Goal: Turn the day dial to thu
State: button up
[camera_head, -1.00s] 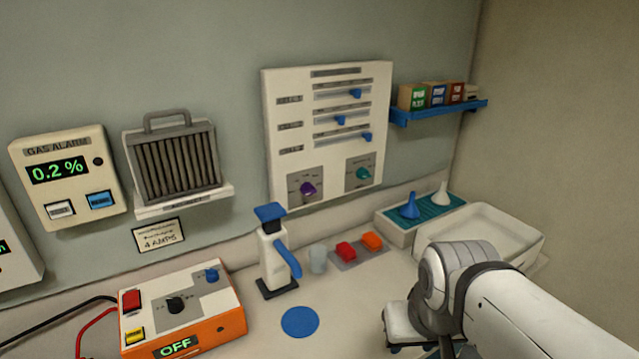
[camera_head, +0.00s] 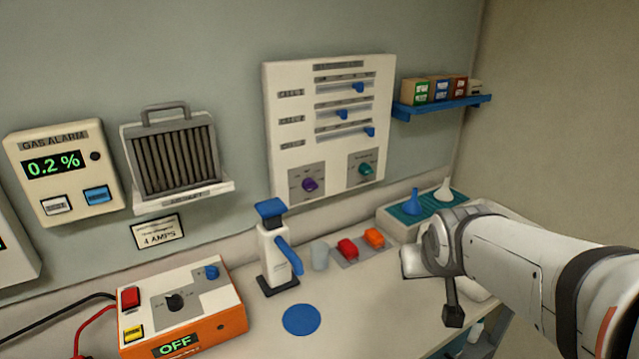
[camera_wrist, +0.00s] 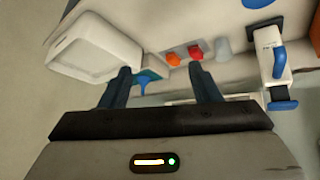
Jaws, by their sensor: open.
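The white wall panel (camera_head: 283,120) carries two dials at its bottom, a purple dial (camera_head: 309,185) and a teal dial (camera_head: 366,169). Their small labels are too blurred to read, so I cannot tell which is the day dial or where it points. My gripper (camera_wrist: 163,76) is open in the wrist view, its two dark fingers apart with nothing held between them. In the head view my gripper (camera_head: 452,312) is partly seen at the bench's right front, below and to the right of the panel, touching neither dial.
A white dispenser with a blue top (camera_head: 272,245), a grey cup (camera_head: 320,256) and red (camera_head: 347,248) and orange (camera_head: 373,237) blocks stand below the panel. A blue shelf (camera_head: 440,107) with small boxes is right of it. The orange charger (camera_head: 227,325) sits left.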

jog(key=w+a+n+t+y+b, duration=0.1)
jog(key=w+a+t, duration=0.15)
jog(key=w, duration=0.65)
jog(key=w+a+n+t+y+b, duration=0.1)
jog(key=w+a+n+t, duration=0.15)
jog(key=w, duration=0.65)
jog(key=n+t+y, duration=0.2)
jog(key=n+y, duration=0.3)
jog(key=y, duration=0.5)
send_near(313, 188)
jog(key=x, duration=0.3)
jog(key=p+x, duration=0.1)
jog(key=x, duration=0.5)
jog(key=shift+w+a, duration=0.15)
jog(key=shift+w, duration=0.1)
jog(key=shift+c, duration=0.4)
jog(key=c, duration=0.9)
